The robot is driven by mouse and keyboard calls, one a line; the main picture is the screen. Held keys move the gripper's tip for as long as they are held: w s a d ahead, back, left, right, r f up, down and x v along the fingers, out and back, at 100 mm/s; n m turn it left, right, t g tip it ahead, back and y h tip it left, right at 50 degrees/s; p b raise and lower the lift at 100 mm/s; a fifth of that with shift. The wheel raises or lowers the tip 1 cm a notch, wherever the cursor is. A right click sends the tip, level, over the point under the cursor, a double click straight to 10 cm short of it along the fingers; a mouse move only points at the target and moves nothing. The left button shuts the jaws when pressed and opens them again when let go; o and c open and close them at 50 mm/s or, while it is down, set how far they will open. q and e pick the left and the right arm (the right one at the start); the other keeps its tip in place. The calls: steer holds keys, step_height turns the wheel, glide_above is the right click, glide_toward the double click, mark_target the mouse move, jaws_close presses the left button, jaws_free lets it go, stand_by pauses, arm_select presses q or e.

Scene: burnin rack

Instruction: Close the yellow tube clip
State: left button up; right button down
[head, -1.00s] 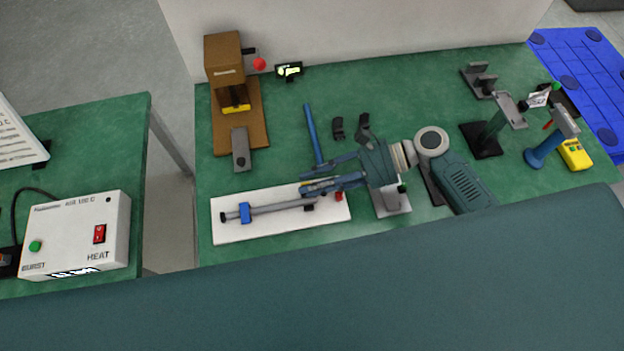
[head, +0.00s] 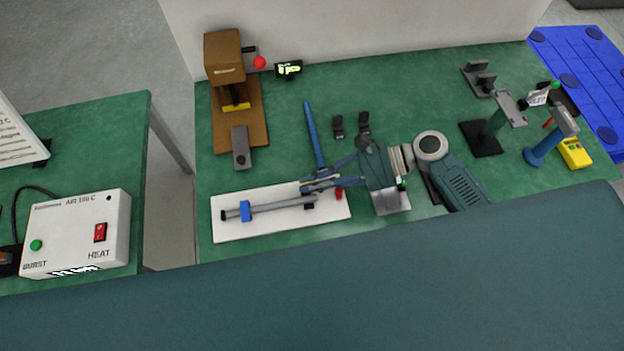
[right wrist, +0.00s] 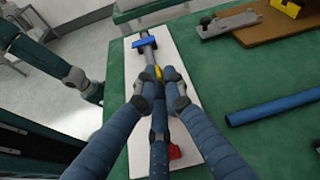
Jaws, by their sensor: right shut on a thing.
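The yellow tube clip (right wrist: 158,73) shows as a small yellow piece at the fingertips of my right gripper (right wrist: 160,84) in the right wrist view. In the head view only a sliver of the clip (head: 306,181) shows by the fingers. My right gripper (head: 312,184) comes in from the right, over the tube, and is shut on the clip. The fingers hide most of the clip, so I cannot tell if it is latched. The grey tube (head: 280,206) lies along the white board (head: 228,231). My left gripper is not in view.
A blue clip (head: 245,211) sits on the tube's left part, and a red piece (head: 338,194) lies near its right end. A blue rod (head: 313,133) lies behind the board. A brown press (head: 225,60) stands at the back left. Stands and a yellow meter (head: 574,152) are at the right.

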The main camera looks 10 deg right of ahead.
steer(key=shift+s+n+t, duration=0.35)
steer(key=shift+n+t, duration=0.05)
steer(key=shift+s+f+n+t+b, duration=0.25)
steer(key=shift+s+n+t+b, duration=0.05)
steer(key=shift+n, duration=0.2)
steer(key=shift+s+f+n+t+b, duration=0.3)
steer(key=shift+n+t+b, duration=0.1)
steer(key=shift+n+b, duration=0.3)
steer(key=shift+s+n+t+y+b, duration=0.15)
steer(key=shift+n+t+y+b, duration=0.15)
steer(key=shift+n+b, duration=0.2)
steer(key=c, duration=1.8)
jaws_free()
steer(key=shift+c, duration=0.2)
steer(key=shift+s+d, duration=0.1)
steer(key=shift+v, duration=3.9)
